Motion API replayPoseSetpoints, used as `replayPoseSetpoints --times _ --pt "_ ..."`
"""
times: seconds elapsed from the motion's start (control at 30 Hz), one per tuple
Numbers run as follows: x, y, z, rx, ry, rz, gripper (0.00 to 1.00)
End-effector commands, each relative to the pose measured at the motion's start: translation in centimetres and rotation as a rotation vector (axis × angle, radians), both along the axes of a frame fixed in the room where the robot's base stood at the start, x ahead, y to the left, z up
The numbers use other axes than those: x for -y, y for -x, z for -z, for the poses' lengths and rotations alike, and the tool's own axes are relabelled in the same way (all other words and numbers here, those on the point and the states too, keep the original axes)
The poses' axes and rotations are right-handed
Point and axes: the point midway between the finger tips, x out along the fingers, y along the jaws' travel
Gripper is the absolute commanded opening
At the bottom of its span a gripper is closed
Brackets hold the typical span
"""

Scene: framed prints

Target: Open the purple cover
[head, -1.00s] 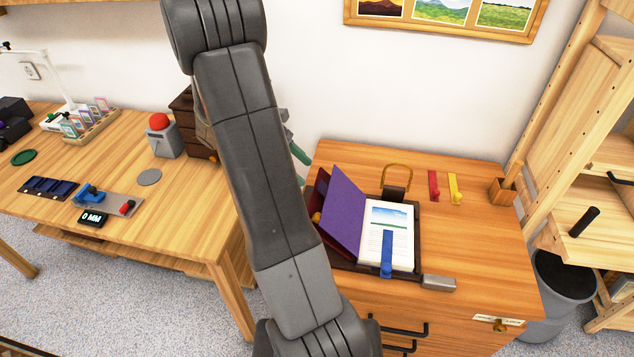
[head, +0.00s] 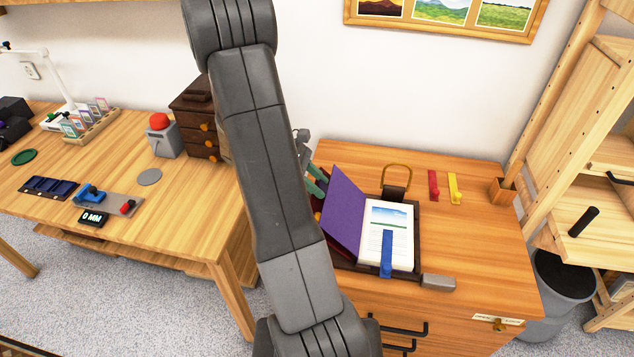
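The purple cover (head: 344,212) stands tilted up at the left of a dark book-like holder (head: 414,256) on the wooden cabinet top. To its right, a white page with a small landscape picture (head: 390,222) lies exposed, with a blue strip (head: 387,252) over its lower part. My gripper (head: 319,182) has green fingers and is just behind and left of the cover's upper left edge. Its two fingers look apart, with nothing seen between them. My arm hides part of the gripper, and I cannot tell whether it touches the cover.
A brass loop on a dark block (head: 396,182) stands behind the holder. Red (head: 433,185) and yellow (head: 454,188) pieces lie to the right, and a grey block (head: 438,282) near the front. A dark drawer box (head: 195,120) stands on the left desk. The cabinet's right side is mostly clear.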

Motion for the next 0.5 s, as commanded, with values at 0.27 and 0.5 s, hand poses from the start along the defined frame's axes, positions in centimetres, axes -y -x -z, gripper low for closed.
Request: replayPoseSetpoints --times 0.27,0.5 --pt "0.6 0.1 -0.7 0.008 -0.037 0.004 0.0" --pt "3.7 0.7 -3.1 0.048 -0.226 0.008 0.0"
